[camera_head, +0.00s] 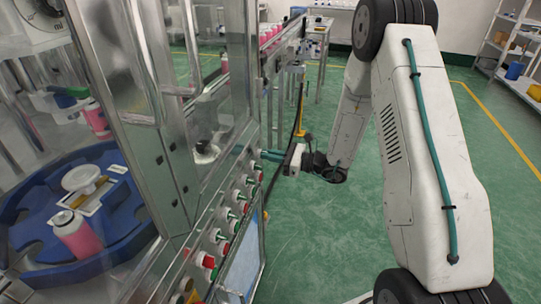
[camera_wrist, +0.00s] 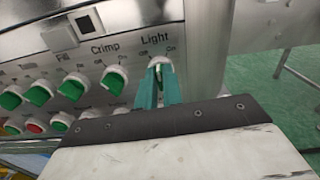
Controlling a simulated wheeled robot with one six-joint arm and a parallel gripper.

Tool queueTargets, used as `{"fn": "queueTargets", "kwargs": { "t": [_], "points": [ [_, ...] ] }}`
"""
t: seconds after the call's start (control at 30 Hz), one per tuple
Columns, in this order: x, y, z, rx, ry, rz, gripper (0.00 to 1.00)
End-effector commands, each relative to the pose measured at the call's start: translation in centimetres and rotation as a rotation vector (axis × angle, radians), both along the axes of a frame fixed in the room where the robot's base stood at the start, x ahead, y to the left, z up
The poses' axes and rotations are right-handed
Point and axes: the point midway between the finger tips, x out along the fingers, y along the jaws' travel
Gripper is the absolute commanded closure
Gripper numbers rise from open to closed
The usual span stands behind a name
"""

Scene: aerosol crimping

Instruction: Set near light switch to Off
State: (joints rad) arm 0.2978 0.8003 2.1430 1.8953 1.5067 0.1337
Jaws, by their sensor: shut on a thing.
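The light switch (camera_wrist: 158,62) is a round knob with a white collar under the label "Light", with Off at its left and On at its right. It is at the right end of the top row of knobs in the wrist view. My gripper (camera_wrist: 160,82) has its two teal fingers closed around the knob's handle. The fingers hide most of the handle, so I cannot tell its setting. In the head view my gripper (camera_head: 268,155) reaches the far end of the machine's front panel, and the switch is hidden there.
Left of the light switch, the Crimp knob (camera_wrist: 113,80) is green with a white collar; several green and red knobs share the panel. A metal post (camera_wrist: 208,50) stands close at the right. Behind the glass are a blue rotary table (camera_head: 30,235) and a pink can (camera_head: 78,236).

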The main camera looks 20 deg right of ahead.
Motion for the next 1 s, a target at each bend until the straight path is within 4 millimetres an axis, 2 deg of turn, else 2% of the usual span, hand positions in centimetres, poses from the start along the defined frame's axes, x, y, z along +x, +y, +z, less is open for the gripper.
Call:
{"fn": "queueTargets", "kwargs": {
  "t": [0.5,1.0],
  "points": [
    [-0.15,0.01,-0.07,-0.226,-0.309,-0.002,1.0],
    [-0.19,0.04,-0.1,-0.286,-0.392,-0.002,1.0]
  ]
}}
